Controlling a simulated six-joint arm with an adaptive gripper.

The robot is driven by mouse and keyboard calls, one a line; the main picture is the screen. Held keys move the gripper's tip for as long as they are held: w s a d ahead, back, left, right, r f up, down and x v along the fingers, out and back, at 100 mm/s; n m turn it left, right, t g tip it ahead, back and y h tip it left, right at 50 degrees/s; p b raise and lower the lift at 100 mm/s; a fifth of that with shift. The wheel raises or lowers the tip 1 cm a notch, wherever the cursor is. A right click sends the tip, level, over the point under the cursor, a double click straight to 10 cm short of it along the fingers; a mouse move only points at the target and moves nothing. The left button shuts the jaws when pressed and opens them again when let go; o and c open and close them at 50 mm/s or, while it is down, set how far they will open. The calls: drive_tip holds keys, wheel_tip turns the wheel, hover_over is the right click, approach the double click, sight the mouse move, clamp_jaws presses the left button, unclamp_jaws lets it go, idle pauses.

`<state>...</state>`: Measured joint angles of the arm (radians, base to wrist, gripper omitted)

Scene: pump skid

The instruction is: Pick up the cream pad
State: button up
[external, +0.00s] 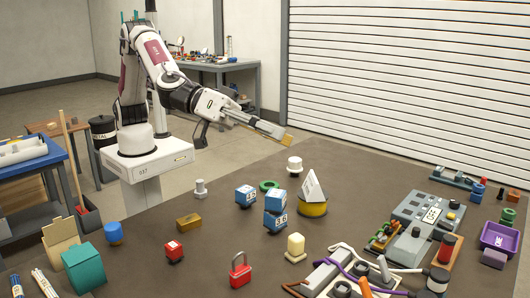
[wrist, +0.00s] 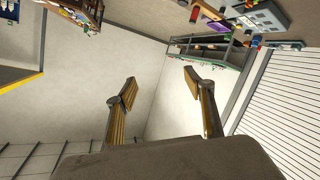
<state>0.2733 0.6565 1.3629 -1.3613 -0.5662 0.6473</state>
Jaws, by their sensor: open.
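A cream object (external: 295,247), which looks like the cream pad, stands on the brown table at the front middle in the external view. It has a block-like upper part on a wider base. My gripper (external: 278,133) is raised high above the far side of the table, well away from the cream object, and points right. In the wrist view my gripper (wrist: 161,88) shows two yellow-lined fingers spread apart with nothing between them. The cream object cannot be made out in the wrist view.
A red padlock (external: 240,270) stands left of the cream object. Stacked blue number cubes (external: 275,221) and a white-and-yellow cone-like piece (external: 312,194) stand behind it. A grey panel with a purple cable (external: 345,270) lies close on its right.

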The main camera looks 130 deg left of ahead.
wheel_tip(320, 180, down, 13)
drive_tip(key=a+n+g+y, duration=0.1)
drive_tip(key=n+g+y, duration=0.2)
drive_tip(key=y, duration=0.1)
drive_tip(key=n+g+y, duration=0.1)
drive_tip(key=g+y, duration=0.1)
drive_tip(key=g, duration=0.2)
approach(289, 236)
drive_tip(key=w+a, duration=0.2)
drive_tip(key=a, duration=0.2)
drive_tip(key=shift+d+f, duration=0.1)
drive_tip(key=shift+f, duration=0.35)
drive_tip(key=shift+w, duration=0.1)
drive_tip(key=shift+w+a+f+t+h, duration=0.15)
drive_tip(key=shift+w+a+f, duration=0.2)
drive_tip(key=shift+a, duration=0.1)
drive_tip(key=shift+w+a+f+t+h, duration=0.15)
drive_tip(key=shift+w+a+f, duration=0.05)
drive_tip(key=shift+w+a, duration=0.2)
drive_tip(key=shift+a+f, duration=0.15)
drive_tip(key=shift+w+a+f, duration=0.35)
drive_tip(key=shift+f, duration=0.15)
drive_tip(key=shift+w+a+f, duration=0.3)
drive_tip(key=shift+f, duration=0.15)
drive_tip(key=shift+x, duration=1.2)
